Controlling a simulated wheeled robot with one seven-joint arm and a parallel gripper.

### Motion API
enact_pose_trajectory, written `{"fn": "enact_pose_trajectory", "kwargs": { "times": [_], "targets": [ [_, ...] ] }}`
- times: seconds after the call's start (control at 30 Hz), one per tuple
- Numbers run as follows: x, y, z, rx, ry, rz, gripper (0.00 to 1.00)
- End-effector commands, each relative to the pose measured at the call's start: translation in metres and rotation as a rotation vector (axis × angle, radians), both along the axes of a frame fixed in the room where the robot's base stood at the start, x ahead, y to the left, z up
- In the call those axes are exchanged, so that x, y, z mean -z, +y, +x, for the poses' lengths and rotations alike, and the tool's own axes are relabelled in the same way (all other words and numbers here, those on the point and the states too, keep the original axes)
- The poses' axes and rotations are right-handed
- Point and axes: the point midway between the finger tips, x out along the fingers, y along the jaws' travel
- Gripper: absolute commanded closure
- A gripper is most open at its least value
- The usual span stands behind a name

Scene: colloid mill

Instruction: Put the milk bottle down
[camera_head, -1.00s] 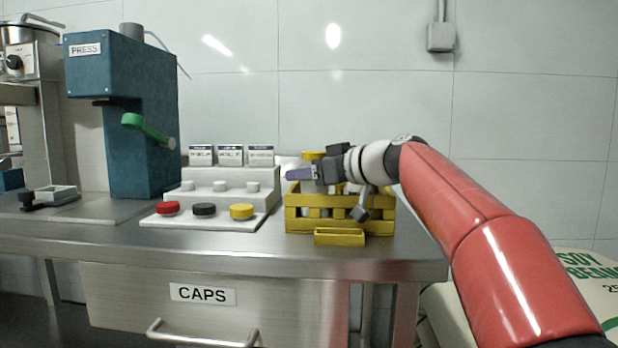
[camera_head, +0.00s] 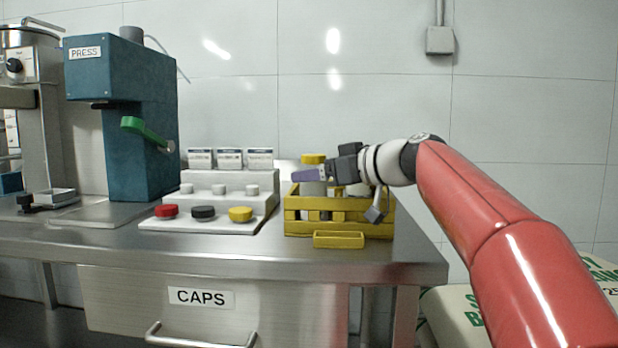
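The milk bottle (camera_head: 313,188) is pale with a yellow cap (camera_head: 313,158). It stands upright at the left end of the yellow crate (camera_head: 340,229) on the steel counter, its lower part hidden by the crate's slats. My gripper (camera_head: 306,175) comes in from the right, with a purple fingertip across the bottle just below its cap. Only one finger shows clearly, so I cannot tell whether it touches the bottle or where the other finger is.
A white stepped stand (camera_head: 215,205) with red, black and yellow caps is left of the crate. A blue press (camera_head: 125,120) with a green handle stands further left. A pale object shows in the crate's right part. The counter's right end is clear.

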Motion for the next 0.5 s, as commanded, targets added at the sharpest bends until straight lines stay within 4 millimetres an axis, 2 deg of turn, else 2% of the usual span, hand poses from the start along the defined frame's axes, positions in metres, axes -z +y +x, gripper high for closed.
{"fn": "enact_pose_trajectory", "kwargs": {
  "times": [0.03,0.23,0.5],
  "targets": [
    [-0.001,-0.011,-0.007,0.005,-0.003,-0.001,0.27],
    [-0.01,-0.045,-0.031,0.005,-0.002,-0.001,0.27],
    [-0.017,-0.071,-0.051,0.001,-0.001,-0.001,0.27]
  ]
}}
